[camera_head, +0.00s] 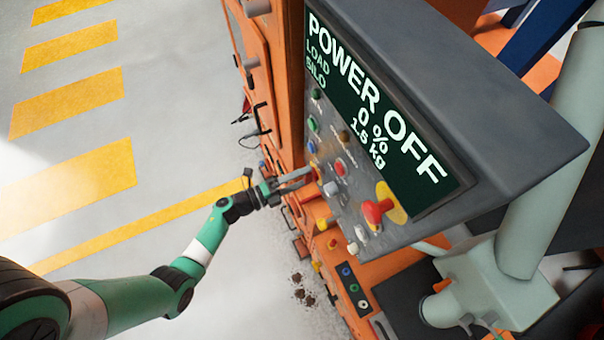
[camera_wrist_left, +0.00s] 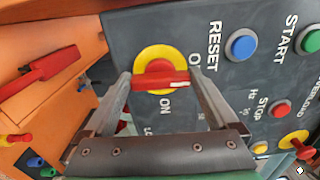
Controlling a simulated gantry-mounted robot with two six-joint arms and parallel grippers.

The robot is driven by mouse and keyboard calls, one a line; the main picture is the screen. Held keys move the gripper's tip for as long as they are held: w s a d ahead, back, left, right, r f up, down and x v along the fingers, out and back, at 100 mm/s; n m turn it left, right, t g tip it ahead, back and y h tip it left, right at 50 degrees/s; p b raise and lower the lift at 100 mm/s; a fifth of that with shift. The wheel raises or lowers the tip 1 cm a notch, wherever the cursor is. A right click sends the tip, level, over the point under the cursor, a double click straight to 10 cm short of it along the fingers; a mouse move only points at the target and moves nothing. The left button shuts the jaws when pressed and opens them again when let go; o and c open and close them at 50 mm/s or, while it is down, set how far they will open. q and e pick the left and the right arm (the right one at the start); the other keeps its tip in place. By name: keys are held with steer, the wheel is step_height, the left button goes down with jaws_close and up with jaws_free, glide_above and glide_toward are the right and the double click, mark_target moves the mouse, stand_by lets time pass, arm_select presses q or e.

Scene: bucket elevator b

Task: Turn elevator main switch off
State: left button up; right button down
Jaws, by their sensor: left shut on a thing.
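The main switch (camera_wrist_left: 158,66) is a red handle on a round yellow plate on the dark panel. In the left wrist view the handle bar lies across the picture, with its white mark toward the right, on the side of a partly hidden label beginning with O. ON is printed below it. My left gripper (camera_wrist_left: 162,80) is shut on the handle, one finger at each end. In the head view my left gripper (camera_head: 311,176) reaches the panel's left edge and mostly hides the switch. The display (camera_head: 375,110) reads POWER OFF, 0 %, 1.5 kg. My right gripper is not in view.
A red mushroom button (camera_head: 376,211) on a yellow plate stands out from the panel. Blue (camera_wrist_left: 241,44), green and red buttons sit beside the switch. A red lever (camera_wrist_left: 40,72) is on the orange cabinet.

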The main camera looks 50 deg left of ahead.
arm_select(q)
steer(key=shift+n, duration=0.3)
steer(key=o, duration=1)
steer(key=shift+s, duration=0.1)
steer(key=p+v, duration=0.1)
steer(key=v, duration=1)
steer(key=shift+s, duration=0.25)
steer(key=shift+a, duration=0.15)
